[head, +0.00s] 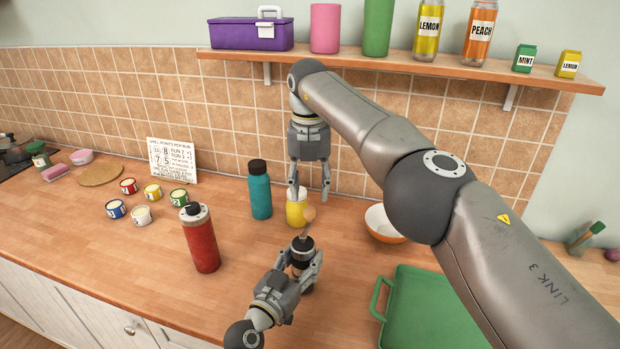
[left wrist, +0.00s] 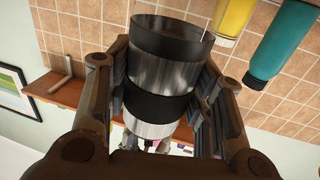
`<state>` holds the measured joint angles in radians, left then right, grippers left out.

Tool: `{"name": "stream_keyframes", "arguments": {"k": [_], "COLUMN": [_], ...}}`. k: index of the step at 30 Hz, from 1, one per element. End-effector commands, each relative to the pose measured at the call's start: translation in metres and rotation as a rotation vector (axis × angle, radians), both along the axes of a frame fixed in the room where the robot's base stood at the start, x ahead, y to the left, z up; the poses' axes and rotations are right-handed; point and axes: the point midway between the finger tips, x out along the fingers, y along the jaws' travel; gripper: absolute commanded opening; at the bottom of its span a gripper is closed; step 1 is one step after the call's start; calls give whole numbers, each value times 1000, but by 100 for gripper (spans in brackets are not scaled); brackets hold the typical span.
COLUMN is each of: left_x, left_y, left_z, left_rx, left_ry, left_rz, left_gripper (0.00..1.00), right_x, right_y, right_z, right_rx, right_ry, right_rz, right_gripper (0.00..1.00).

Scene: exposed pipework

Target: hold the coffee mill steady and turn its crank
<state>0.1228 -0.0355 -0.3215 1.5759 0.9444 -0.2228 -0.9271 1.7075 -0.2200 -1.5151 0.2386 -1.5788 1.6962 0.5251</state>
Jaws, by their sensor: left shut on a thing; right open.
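The coffee mill (head: 302,247) stands on the wooden counter, its dark top showing in the head view. In the left wrist view its steel body with a black band (left wrist: 158,105) fills the space between the fingers. My left gripper (head: 306,262) is shut around the mill's body. The crank's wooden knob (head: 309,214) shows above the mill, with its thin arm running down to the top. My right gripper (head: 309,196) is open, pointing down, with its fingertips just above the knob in the picture. Nothing is between its fingers.
A yellow bottle (head: 296,208) and a teal bottle (head: 260,190) stand behind the mill, a red bottle (head: 201,240) to its left. A green tray (head: 425,310) and a white-and-orange bowl (head: 381,225) are at right. Several small tins stand farther left.

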Motion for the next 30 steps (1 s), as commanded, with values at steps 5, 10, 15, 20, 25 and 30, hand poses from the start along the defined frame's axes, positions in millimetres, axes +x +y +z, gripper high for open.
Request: {"name": "stream_keyframes", "arguments": {"k": [5,10,15,20,25,30], "left_x": [0,0,0,0,0,0], "left_y": [0,0,0,0,0,0], "left_z": [0,0,0,0,0,0], "left_rx": [0,0,0,0,0,0], "left_ry": [0,0,0,0,0,0], "left_rz": [0,0,0,0,0,0], "left_gripper": [13,13,13,13,13,13], "right_x": [3,5,6,7,6,5], "right_y": [-1,-2,-1,-1,-1,-1], "right_z": [-4,-7,-7,-6,-3,1], "right_rx": [-19,-46,-84,-129,-196,-284], "right_ry": [-21,-46,-72,-96,-119,-134], "right_rz": [375,744,1115,1459,1825,2184], "right_gripper": [43,43,43,43,43,43]}}
